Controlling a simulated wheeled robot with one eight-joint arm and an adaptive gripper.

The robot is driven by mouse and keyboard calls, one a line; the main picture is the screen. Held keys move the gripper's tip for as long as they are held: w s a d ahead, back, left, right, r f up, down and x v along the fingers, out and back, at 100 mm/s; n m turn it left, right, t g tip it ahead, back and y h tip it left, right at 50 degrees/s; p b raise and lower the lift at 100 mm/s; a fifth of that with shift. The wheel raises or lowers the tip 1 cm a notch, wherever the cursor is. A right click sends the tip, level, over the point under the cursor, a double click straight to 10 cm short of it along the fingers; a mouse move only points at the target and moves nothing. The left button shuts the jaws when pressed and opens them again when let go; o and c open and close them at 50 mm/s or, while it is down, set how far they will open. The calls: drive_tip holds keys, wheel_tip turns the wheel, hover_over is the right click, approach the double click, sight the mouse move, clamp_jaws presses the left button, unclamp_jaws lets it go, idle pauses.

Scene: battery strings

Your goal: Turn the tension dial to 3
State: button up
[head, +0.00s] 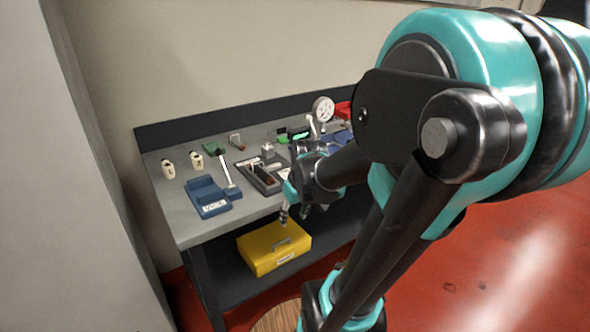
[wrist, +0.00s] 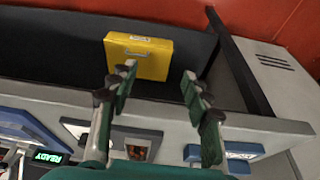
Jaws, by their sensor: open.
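A round white dial-like disc (head: 323,108) stands upright at the back of the workbench (head: 180,209) in the head view. Its markings are too small to read, and I cannot tell whether it is the tension dial. My gripper (wrist: 158,72) is open and empty in the wrist view, with its two fingers apart. In the head view it is at the bench's front edge, pointing down, partly hidden by my arm. It touches no dial that I can see. A green READY display (wrist: 47,157) shows at the lower left of the wrist view.
A yellow box (head: 274,247) sits on the shelf below the bench. A blue tray (head: 207,197), a dark tray (head: 262,178) and two small cream containers (head: 168,168) stand on the bench. My arm hides the bench's right part.

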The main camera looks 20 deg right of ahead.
drive_tip(key=w+d+r+n+g+y, duration=0.1)
drive_tip(key=w+d+r+n+y, duration=0.1)
drive_tip(key=w+d+r+n, duration=0.55)
drive_tip(key=w+d+r+n+y, duration=0.15)
drive_tip(key=w+d+r, duration=0.35)
drive_tip(key=w+r, duration=0.55)
drive_tip(key=shift+n, duration=0.4)
drive_tip(key=x, duration=0.5)
drive_tip(key=s+x, duration=0.1)
drive_tip(key=x, duration=0.9)
drive_tip(key=shift+s+a+f, duration=0.15)
drive_tip(key=shift+s+a, duration=0.05)
drive_tip(key=shift+a, duration=0.1)
drive_tip(key=shift+c, duration=0.2)
clamp_jaws()
drive_tip(key=shift+h, duration=0.25)
